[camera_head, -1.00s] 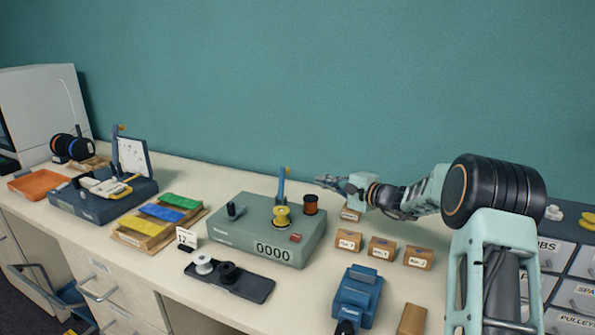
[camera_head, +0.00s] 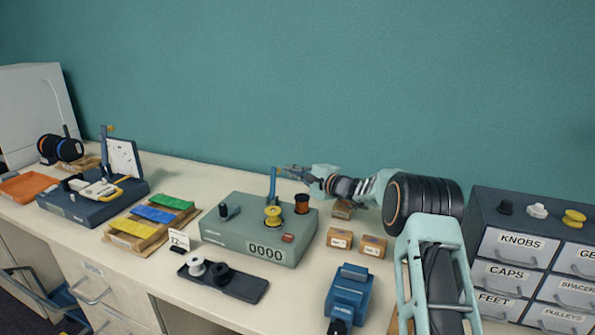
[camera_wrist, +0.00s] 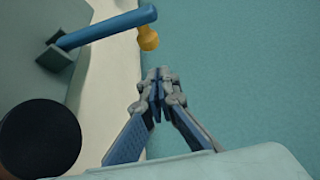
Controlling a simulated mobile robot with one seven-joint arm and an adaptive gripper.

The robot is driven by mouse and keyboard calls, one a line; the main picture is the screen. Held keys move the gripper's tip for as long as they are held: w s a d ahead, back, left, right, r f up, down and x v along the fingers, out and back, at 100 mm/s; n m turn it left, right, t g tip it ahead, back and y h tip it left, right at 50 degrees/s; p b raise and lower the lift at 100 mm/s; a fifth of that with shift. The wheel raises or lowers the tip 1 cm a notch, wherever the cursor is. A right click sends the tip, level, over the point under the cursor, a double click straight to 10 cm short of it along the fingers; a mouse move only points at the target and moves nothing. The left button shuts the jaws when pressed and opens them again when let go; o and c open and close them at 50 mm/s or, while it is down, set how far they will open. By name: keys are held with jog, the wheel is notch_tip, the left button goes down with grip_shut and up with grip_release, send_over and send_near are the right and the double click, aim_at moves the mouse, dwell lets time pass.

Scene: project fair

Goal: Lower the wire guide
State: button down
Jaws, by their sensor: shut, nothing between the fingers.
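The wire guide is a blue bar (camera_head: 272,187) standing upright at the back of the grey-green winding machine (camera_head: 222,241), with a yellow tip. In the wrist view the blue bar (camera_wrist: 105,28) ends in a yellow knob (camera_wrist: 148,39). My gripper (camera_head: 281,170) is beside the guide's upper end, to its right in the head view. In the wrist view my closed fingers (camera_wrist: 158,76) point toward the knob, with a small gap in the picture and nothing between them. Whether they touch the guide in depth is unclear.
On the machine are a yellow spool (camera_head: 272,216), a copper-brown spool (camera_head: 301,204) and a dark knob (camera_head: 228,211). Small cardboard boxes (camera_head: 339,238) stand to its right. A dark tray (camera_head: 240,287) with two spools lies in front. Labelled drawers (camera_head: 520,245) stand at right.

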aim_at(275, 182)
jog(key=shift+s+a+r, duration=0.2)
jog(key=shift+s+a, duration=0.1)
jog(key=shift+s, duration=0.25)
jog(key=shift+s+a+r, duration=0.15)
jog(key=shift+s+a, duration=0.15)
jog(key=shift+s, duration=0.25)
